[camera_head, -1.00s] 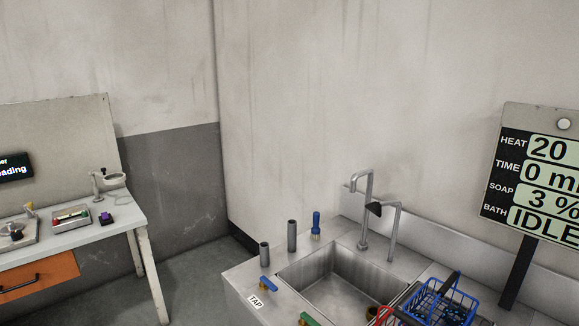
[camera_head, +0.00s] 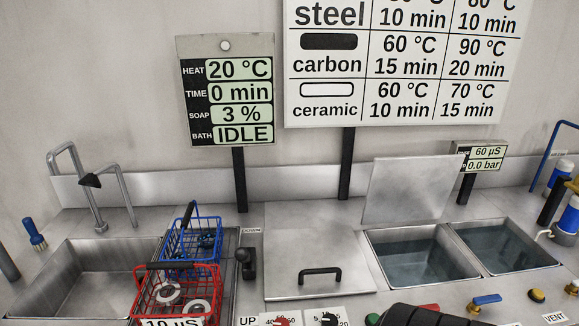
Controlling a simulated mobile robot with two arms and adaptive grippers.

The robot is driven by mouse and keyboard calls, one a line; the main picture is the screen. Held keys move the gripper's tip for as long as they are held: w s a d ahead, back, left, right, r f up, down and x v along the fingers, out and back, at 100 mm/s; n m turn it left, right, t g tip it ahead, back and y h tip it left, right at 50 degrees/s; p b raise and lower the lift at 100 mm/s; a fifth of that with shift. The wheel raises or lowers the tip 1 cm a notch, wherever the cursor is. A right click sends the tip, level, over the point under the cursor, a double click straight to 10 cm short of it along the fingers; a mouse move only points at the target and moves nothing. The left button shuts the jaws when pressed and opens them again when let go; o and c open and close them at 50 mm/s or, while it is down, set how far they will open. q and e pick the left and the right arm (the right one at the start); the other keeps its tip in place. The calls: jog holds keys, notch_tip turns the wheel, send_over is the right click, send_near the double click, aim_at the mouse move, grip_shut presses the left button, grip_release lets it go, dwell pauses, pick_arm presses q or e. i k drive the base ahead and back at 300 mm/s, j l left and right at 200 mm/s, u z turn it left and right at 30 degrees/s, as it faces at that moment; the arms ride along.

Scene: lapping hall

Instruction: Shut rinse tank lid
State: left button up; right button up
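A flat grey metal lid (camera_head: 413,188) stands raised behind two open water-filled tanks. The left open tank (camera_head: 420,258) and the right open tank (camera_head: 507,245) sit side by side. Another metal lid (camera_head: 318,240) with a black bar handle lies flat to their left, over what looks like a closed bath. No label I can read tells which tank is the rinse tank. A dark rounded shape, likely part of my arm, cuts into the bottom edge. Neither gripper can be made out.
A red wire basket (camera_head: 178,297) and a blue wire basket (camera_head: 192,240) stand beside the sink (camera_head: 95,275). Dark posts hold the IDLE display (camera_head: 226,90) and a temperature chart (camera_head: 400,65). Knobs, buttons and a blue-handled valve (camera_head: 487,300) line the front. Bottles stand at right.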

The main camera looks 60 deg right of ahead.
aim_at(408, 188)
jog(key=z, duration=2.65)
jog(key=u, duration=0.45)
jog(key=l+u, duration=0.3)
jog(key=u, duration=0.2)
jog(key=l+u, duration=0.3)
jog(key=u, duration=0.2)
jog(key=l+u, duration=0.45)
jog(key=k+l+u, duration=0.1)
jog(key=u, duration=0.4)
